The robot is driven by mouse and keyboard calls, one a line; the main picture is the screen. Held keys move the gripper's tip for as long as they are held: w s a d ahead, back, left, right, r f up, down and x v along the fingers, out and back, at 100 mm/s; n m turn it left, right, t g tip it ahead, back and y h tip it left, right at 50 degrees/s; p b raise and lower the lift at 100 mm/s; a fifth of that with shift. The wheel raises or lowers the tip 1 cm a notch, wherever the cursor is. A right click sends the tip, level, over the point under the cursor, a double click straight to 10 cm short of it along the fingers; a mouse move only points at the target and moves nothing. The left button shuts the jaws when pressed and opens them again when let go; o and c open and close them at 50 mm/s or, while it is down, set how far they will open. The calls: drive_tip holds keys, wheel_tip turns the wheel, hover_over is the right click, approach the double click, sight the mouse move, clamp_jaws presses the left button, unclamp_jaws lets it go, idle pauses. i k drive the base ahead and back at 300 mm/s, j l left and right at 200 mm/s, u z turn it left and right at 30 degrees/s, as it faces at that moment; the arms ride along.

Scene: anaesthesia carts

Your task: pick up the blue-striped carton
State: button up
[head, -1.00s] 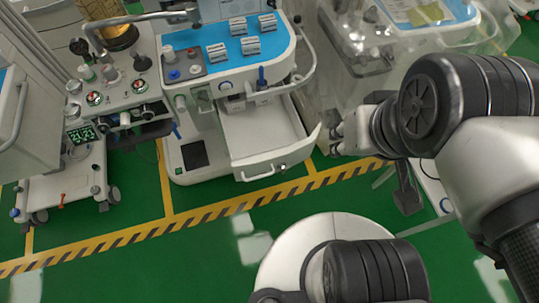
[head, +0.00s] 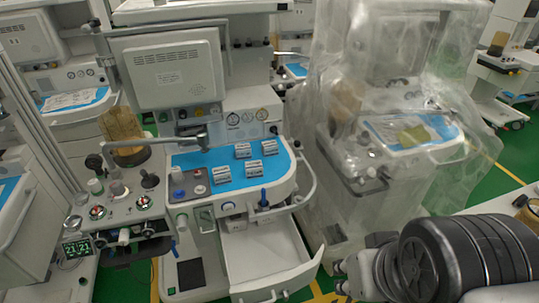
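Several small white-and-grey cartons stand on the blue top (head: 190,160) of the anaesthesia cart in the head view. They are a back left carton (head: 243,150), a back right carton (head: 269,147), a front left carton (head: 221,174) and a front right carton (head: 254,169). They are too small for me to tell which one has blue stripes. My gripper (head: 341,277) is at the lower right, beside the front right corner of the open drawer and well away from the cartons. Its fingers are small and partly hidden by the wrist, so their opening is unclear.
The cart's drawer (head: 262,255) is pulled out and looks empty. A curved rail (head: 308,185) runs along the cart's right side. A monitor (head: 170,72) stands behind the top. A plastic-draped machine (head: 385,150) stands to the right.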

sight(271, 148)
drive_tip(key=i+l+u, duration=0.1)
drive_tip(key=u, duration=1)
drive_tip(key=i+l+u, duration=0.2)
drive_tip(key=l+u, duration=0.15)
drive_tip(key=l, duration=0.35)
drive_tip(key=i+l+u, duration=0.15)
drive_tip(key=l+u, duration=0.2)
drive_tip(key=l, duration=0.4)
drive_tip(key=l+u, duration=0.35)
drive_tip(key=l, duration=0.45)
